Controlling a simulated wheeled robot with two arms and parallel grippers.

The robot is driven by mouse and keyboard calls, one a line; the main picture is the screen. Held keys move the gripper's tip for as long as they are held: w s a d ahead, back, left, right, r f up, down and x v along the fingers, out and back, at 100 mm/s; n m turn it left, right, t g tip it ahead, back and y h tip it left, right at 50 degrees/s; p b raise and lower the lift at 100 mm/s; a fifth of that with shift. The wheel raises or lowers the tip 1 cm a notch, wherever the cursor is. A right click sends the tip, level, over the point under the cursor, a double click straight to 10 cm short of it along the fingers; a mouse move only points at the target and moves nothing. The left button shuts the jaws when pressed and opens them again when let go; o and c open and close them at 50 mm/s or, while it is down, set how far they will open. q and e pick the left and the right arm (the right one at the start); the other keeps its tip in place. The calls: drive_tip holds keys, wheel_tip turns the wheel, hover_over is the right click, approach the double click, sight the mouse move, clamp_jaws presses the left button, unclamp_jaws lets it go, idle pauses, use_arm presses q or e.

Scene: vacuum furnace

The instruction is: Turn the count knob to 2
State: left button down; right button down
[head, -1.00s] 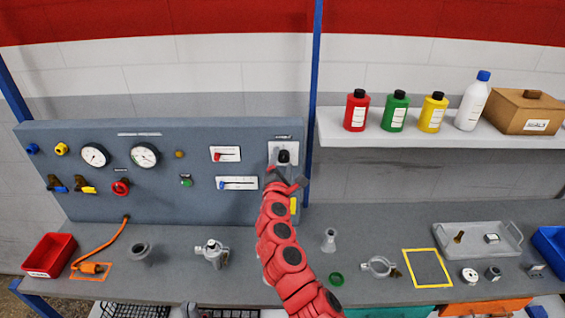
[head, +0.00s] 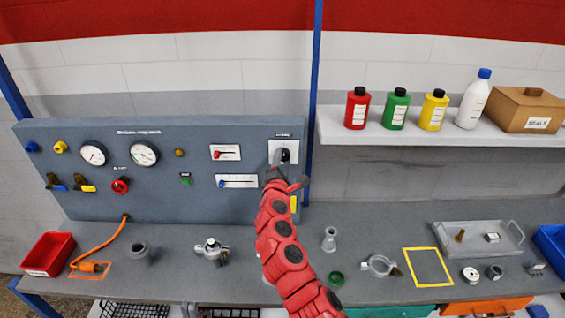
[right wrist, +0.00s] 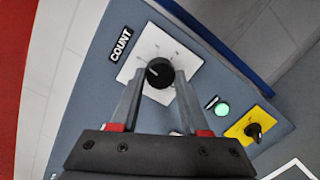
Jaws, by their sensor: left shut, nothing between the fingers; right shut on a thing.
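The count knob (right wrist: 160,73) is a round black knob on a white plate (right wrist: 183,57) with small scale marks, next to the word COUNT. Its white pointer line is toward the upper left in the right wrist view; the numbers are too small to read. My left gripper is in neither view.
A lit green button (right wrist: 222,109) and a black switch on a yellow plate (right wrist: 243,124) sit beside the knob plate.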

drive_tip(key=m+b, duration=0.2)
drive_tip(key=m, duration=0.1)
drive_tip(key=shift+d+f+b, duration=0.1)
drive_tip(key=shift+f+b, duration=0.1)
drive_tip(key=shift+b, duration=0.1)
drive_tip(key=m+y+b, duration=0.1)
drive_tip(key=m+b, duration=0.5)
drive_tip(key=b, duration=0.2)
drive_tip(key=m+g+b, duration=0.1)
drive_tip(key=m+b, duration=0.5)
drive_tip(key=b, duration=0.3)
drive_tip(key=shift+y, duration=0.4)
drive_tip(key=shift+d+r+m+b, duration=0.1)
drive_tip(key=shift+r+m+b, duration=0.15)
drive_tip(key=shift+m+b, duration=1.15)
drive_tip(key=shift+c, duration=2)
unclamp_jaws()
drive_tip(key=shift+s+r, duration=0.1)
